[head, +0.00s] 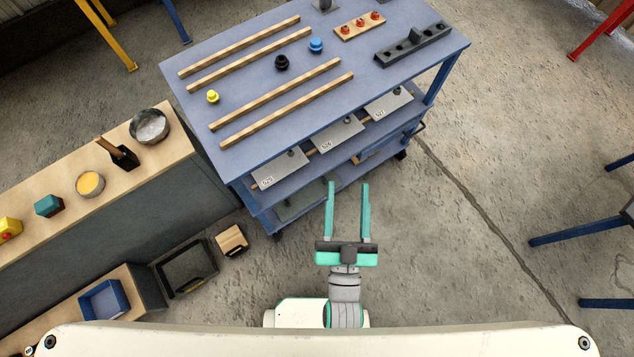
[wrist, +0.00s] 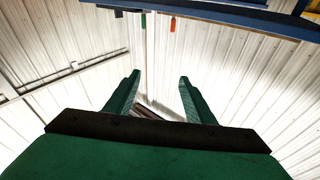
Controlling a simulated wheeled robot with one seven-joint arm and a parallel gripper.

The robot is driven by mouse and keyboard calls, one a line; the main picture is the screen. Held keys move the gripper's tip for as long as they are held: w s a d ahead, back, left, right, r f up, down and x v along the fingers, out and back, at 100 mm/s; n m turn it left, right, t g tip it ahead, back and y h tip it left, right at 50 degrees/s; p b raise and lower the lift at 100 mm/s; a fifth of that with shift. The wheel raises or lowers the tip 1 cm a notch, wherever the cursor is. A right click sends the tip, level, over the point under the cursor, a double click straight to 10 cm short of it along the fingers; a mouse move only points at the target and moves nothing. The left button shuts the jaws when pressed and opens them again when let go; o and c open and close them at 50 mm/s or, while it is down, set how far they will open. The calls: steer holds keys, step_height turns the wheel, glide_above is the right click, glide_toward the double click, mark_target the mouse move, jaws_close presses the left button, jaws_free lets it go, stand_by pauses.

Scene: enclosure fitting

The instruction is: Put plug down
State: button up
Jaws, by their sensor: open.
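Small round plugs lie on the blue cart top in the head view: a yellow plug (head: 212,96) at the left, a black plug (head: 281,62) in the middle and a blue plug (head: 316,45) beyond it. My gripper (head: 348,184) is open and empty, in front of the cart's near side and apart from all plugs. Its fingers also show in the wrist view (wrist: 158,84), with nothing between them. Which plug the task means cannot be told.
The blue cart (head: 400,60) bears wooden rails (head: 240,47), a small board with red-orange pieces (head: 360,26) and a dark slotted block (head: 412,46). Grey labelled plates (head: 335,135) sit on its shelf.

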steer(key=s+a+f+n+g, duration=0.1)
steer(key=s+a+f+g, duration=0.1)
steer(key=s, duration=0.4)
steer(key=s+a+f+g+y, duration=0.1)
steer(key=s+a+f+g, duration=0.2)
steer(key=s+a, duration=0.2)
steer(key=shift+s+f+n, duration=0.2)
steer(key=shift+s+n, duration=0.2)
steer(key=shift+s, duration=0.3)
steer(key=shift+w+d, duration=0.1)
steer(key=shift+w, duration=0.05)
